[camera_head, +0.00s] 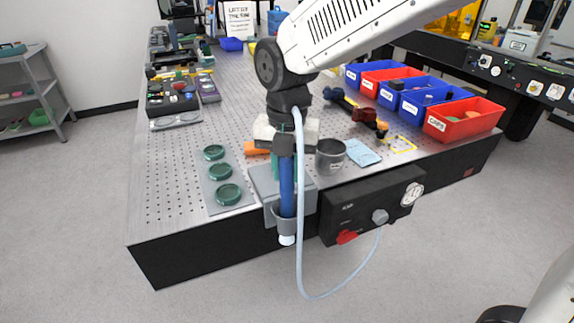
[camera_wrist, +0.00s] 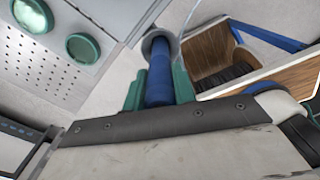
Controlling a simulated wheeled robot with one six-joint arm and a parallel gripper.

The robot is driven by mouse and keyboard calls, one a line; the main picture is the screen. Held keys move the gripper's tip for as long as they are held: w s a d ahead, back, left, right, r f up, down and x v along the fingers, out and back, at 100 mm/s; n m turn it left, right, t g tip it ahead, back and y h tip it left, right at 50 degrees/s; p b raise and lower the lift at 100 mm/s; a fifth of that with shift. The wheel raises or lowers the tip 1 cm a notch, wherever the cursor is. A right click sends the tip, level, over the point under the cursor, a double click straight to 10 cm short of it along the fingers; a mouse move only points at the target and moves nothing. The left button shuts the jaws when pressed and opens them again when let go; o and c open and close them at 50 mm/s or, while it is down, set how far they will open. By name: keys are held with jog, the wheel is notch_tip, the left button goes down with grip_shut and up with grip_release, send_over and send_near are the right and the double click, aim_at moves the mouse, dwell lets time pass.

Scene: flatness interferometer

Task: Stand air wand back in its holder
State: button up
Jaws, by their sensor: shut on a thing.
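The blue air wand (camera_head: 287,185) is upright at the front edge of the perforated table, with a pale hose (camera_head: 300,220) hanging from its top. Its lower part passes into the grey ring-shaped holder (camera_head: 277,221), and a whitish tip shows below the ring. My gripper (camera_head: 286,168) is shut on the wand above the holder. In the wrist view, the green fingers of my gripper (camera_wrist: 158,87) stand on both sides of the blue wand (camera_wrist: 160,72), and the grey holder (camera_wrist: 150,40) surrounds its far end. The inside of the holder is hidden.
A black control box (camera_head: 345,205) with a gauge hangs at the table front, right of the holder. A plate with green discs (camera_head: 214,188) lies left. A metal cup (camera_head: 330,155) and blue cloth (camera_head: 362,153) stand close right. Red and blue bins (camera_head: 463,132) line the right edge.

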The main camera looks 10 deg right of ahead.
jog(key=shift+f, duration=0.55)
jog(key=o, duration=1.1)
jog(key=shift+c, duration=0.2)
jog(key=shift+r, duration=0.1)
notch_tip(320, 180, up, 8)
jog(key=shift+f, duration=0.25)
jog(key=shift+r, duration=0.1)
jog(key=shift+d, duration=0.1)
